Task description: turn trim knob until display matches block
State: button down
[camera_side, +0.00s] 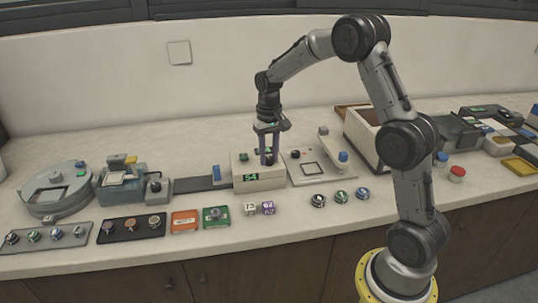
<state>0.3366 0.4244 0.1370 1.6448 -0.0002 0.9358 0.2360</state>
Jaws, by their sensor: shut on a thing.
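My gripper (268,162) points straight down over the cream box (272,182) in the middle of the counter. Its fingers are shut on what appears to be the trim knob on top of the box; the fingers mostly hide the knob. The green display (250,177) on the front of the box seems to read 54. The markings are too small to read surely.
A flat plate with a square outline (313,168) and a blue-topped post (343,157) stands right of the box. Several round pieces (340,196) lie in front of it. Left are an orange tray (185,221), a green tray (216,216) and a round machine (55,190).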

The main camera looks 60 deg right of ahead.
aim_at(269, 158)
jog(key=n, duration=0.4)
jog(key=shift+n, duration=0.3)
jog(key=n, duration=0.4)
jog(key=shift+r+n, duration=0.1)
jog(key=shift+n, duration=0.2)
jog(key=c, duration=0.6)
grip_release()
notch_tip(269, 158, up, 14)
jog(key=shift+f, duration=0.1)
dwell(0.3)
